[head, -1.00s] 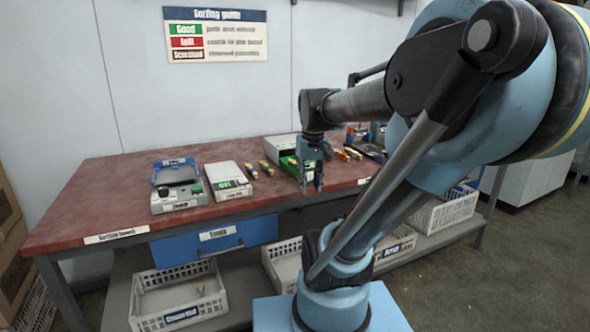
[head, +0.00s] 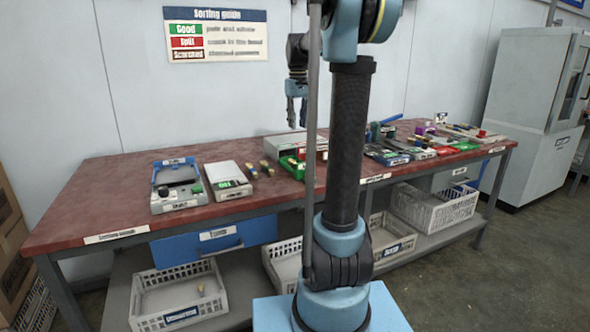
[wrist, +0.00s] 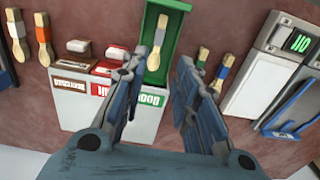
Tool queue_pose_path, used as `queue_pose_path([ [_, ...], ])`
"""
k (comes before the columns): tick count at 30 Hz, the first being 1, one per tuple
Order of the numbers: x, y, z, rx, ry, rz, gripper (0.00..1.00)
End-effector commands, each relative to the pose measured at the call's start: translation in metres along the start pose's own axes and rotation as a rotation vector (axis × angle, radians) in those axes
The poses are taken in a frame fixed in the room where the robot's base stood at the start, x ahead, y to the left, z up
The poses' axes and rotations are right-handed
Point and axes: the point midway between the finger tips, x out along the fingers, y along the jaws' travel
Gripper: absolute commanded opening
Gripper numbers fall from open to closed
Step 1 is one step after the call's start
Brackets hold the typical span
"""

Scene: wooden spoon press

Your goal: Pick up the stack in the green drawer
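The green drawer (wrist: 178,33) stands pulled out of a pale drawer unit (wrist: 150,122) in the wrist view. In the head view, the green drawer (head: 293,168) is partly hidden by my arm. My gripper (wrist: 160,68) has its fingers apart with nothing between them. In the head view, my gripper (head: 297,120) hangs pointing down, well above the table and the drawer unit.
Red (wrist: 108,67) and brown (wrist: 77,62) drawers sit beside the green one. Loose spoons (wrist: 43,40) lie left and others (wrist: 220,72) right. A white scale (head: 225,175) and a blue press (head: 178,185) stand left on the red table (head: 105,200). The air around my gripper is clear.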

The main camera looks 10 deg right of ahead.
Motion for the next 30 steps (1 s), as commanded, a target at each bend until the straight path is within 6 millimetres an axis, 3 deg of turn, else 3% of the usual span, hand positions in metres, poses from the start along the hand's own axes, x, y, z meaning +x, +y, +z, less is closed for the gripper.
queue_pose_path([
  [7,0.011,0.003,-0.009,-0.006,-0.004,-0.001,0.28],
  [22,0.096,0.003,-0.009,-0.006,-0.004,-0.001,0.28],
  [30,0.119,0.003,-0.009,-0.006,-0.004,-0.001,0.28],
])
